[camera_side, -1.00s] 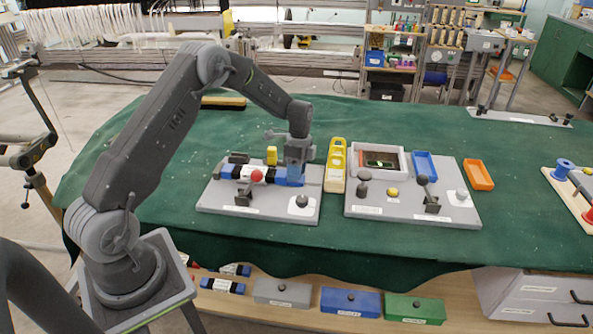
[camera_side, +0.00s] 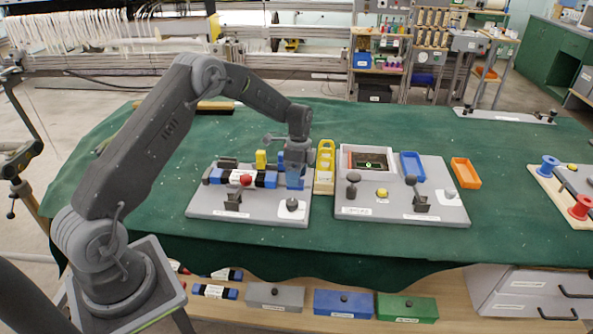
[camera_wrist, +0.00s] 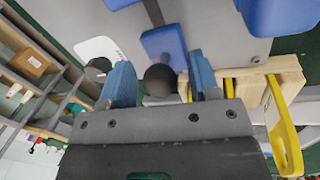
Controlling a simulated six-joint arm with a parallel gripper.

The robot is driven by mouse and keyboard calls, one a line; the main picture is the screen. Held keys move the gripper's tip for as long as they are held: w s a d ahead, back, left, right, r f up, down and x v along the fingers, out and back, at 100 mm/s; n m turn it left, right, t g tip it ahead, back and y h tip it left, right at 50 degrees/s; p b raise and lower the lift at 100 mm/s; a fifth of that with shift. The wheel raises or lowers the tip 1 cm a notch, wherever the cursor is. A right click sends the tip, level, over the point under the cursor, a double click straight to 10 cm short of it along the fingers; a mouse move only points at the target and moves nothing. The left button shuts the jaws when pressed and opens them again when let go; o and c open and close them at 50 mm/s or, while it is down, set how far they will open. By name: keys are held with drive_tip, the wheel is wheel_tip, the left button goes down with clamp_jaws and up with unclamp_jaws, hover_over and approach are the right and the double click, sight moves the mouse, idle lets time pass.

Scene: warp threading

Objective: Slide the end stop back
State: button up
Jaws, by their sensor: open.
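The grey fixture board (camera_side: 250,210) lies on the green cloth. It carries a row of blue, black and white parts with a red knob (camera_side: 246,180) in front. The blue block (camera_side: 268,179) is at the right end of this row; I cannot tell for sure whether it is the end stop. My gripper (camera_side: 295,183) points down just right of it, over the board's right side. In the wrist view my blue fingers (camera_wrist: 162,85) are apart, with a dark round knob (camera_wrist: 160,80) showing between them. A blue block (camera_wrist: 163,42) shows beyond; contact is unclear.
A yellow holder (camera_side: 325,168) stands close to the right of my gripper. A second grey board (camera_side: 390,212) with a tray and knobs lies beyond it. A black knob (camera_side: 292,204) is on the board's front right corner. A yellow block (camera_side: 262,158) stands behind the row.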

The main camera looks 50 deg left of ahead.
wheel_tip(320, 180, up, 14)
drive_tip(key=w+a, duration=0.1)
drive_tip(key=w, duration=0.1)
drive_tip(key=shift+a+f, duration=0.2)
drive_tip(key=shift+a, duration=0.05)
drive_tip(key=shift+w, duration=0.1)
